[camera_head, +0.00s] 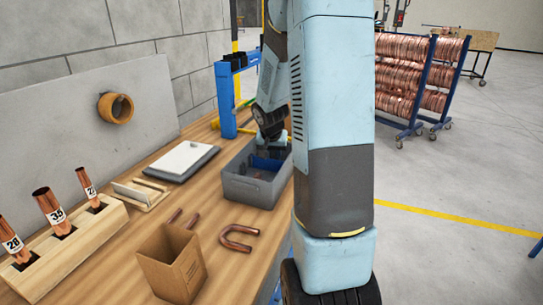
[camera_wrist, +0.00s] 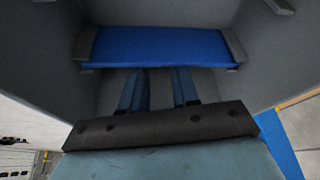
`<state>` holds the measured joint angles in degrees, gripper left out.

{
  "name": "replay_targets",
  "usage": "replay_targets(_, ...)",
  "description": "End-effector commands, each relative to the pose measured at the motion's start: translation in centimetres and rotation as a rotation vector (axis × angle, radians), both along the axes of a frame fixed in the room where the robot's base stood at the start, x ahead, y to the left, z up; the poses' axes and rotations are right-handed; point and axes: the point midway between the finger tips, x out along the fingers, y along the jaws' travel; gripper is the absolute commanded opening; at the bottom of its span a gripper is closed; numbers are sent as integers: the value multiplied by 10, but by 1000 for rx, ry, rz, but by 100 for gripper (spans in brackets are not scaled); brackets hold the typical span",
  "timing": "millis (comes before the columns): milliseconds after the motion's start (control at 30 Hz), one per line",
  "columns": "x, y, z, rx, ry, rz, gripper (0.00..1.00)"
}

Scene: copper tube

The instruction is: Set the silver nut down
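My gripper (camera_wrist: 158,72) points down into a grey bin (camera_head: 248,194) on the workbench. In the wrist view its two blue-grey fingers stand apart, with bare grey bin surface showing between them and nothing seen in their grip. A blue panel or insert (camera_wrist: 160,46) lies just beyond the fingertips inside the bin; blue also shows in the bin in the head view. I do not see the silver nut in either view. Part of the bin's inside is hidden by my gripper and arm.
On the wooden bench are a cardboard box (camera_head: 172,264), a U-shaped copper tube (camera_head: 239,237), a wooden rack (camera_head: 68,250) with copper tubes, and a white-topped pad (camera_head: 182,160). A blue frame (camera_head: 227,100) stands behind the bin. Bench wood near the U-tube is bare.

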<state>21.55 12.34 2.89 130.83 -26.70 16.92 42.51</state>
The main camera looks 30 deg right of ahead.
Motion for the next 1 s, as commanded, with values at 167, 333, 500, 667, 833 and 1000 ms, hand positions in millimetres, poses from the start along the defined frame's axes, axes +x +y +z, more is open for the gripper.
replay_targets(167,-1,3,-3,4,7,4,36)
replay_targets(333,-1,3,0,4,6,3,36)
replay_targets(500,-2,3,16,1,2,3,36)
replay_targets(667,-10,9,40,1,-1,2,36)
replay_targets(833,-17,15,66,1,-2,2,36)
replay_targets(1000,-26,21,91,0,-1,2,36)
